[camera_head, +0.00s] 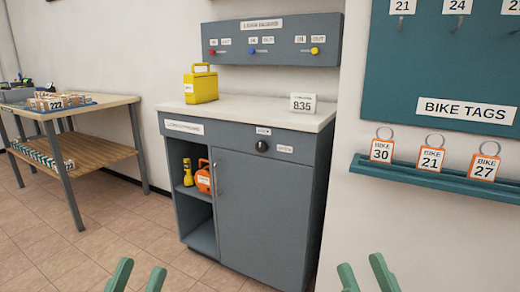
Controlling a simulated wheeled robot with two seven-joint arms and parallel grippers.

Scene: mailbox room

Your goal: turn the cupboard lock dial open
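The lock dial (262,146) is a small dark round knob on the upper front panel of the grey cupboard (265,205). Small labels sit above it and to its right; their text is too small to read surely. The cupboard door below is closed and has a vertical metal handle (215,179). My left gripper (136,275) is at the bottom edge, its two green fingers apart with nothing between them. My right gripper (367,275) is at the bottom, right of the cupboard, also with fingers apart and empty. Both are well away from the dial.
A yellow case (202,87) and an 835 sign (303,103) stand on the cupboard top. The open left shelf holds an orange item (203,178). A teal ledge with bike tags (440,180) juts out at right. A table (100,105) stands left. Floor in front is clear.

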